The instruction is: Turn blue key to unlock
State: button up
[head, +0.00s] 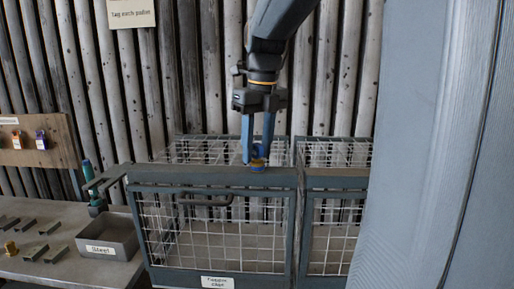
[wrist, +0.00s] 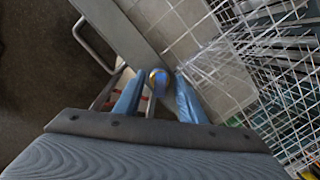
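In the wrist view my gripper (wrist: 160,80) is open, with a gap on both sides of the key. The fingers partly hide the key and lock, so the key's turn angle cannot be told.
A second cage (head: 340,180) stands to the right. The cage door has a bar handle (head: 205,201). At left, a bench holds a labelled grey tray (head: 108,236) and several metal pieces. A wooden board (head: 38,142) with coloured tagged items stands behind it.

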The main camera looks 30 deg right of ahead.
aim_at(260, 145)
jog(key=shift+s+r+b, duration=0.25)
jog(key=shift+r+b, duration=0.35)
jog(key=shift+r, duration=1.35)
jog(key=shift+s+r+b, duration=0.2)
jog(key=shift+r+b, duration=0.35)
jog(key=shift+r, duration=1.4)
jog(key=shift+d, duration=0.1)
